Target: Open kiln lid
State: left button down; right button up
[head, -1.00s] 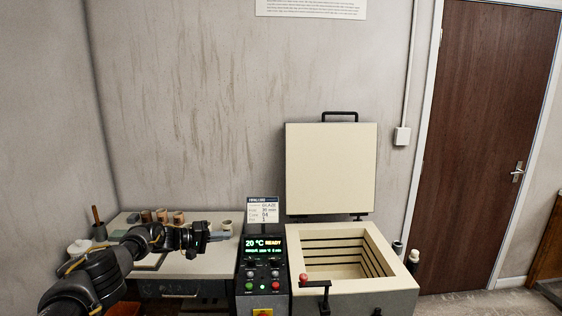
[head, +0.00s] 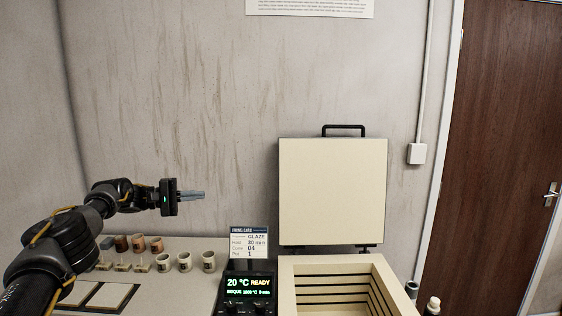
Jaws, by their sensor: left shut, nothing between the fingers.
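The kiln lid (head: 333,192) stands upright and open at the back of the kiln (head: 290,290), its cream inner face toward me. A black handle (head: 344,128) is on the lid's top edge. The kiln chamber below is open, with grooved cream walls; its front is cut off by the lower frame edge. My left gripper (head: 203,196) is to the left of the lid, above the table and apart from the lid. Its fingers are shut with nothing between them. My right gripper is not in view.
Several small cups, including a white one (head: 208,261), sit on the table (head: 205,295). A brown door (head: 505,150) is at right.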

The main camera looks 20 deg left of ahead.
aim_at(332, 191)
jog(key=i, duration=1.3)
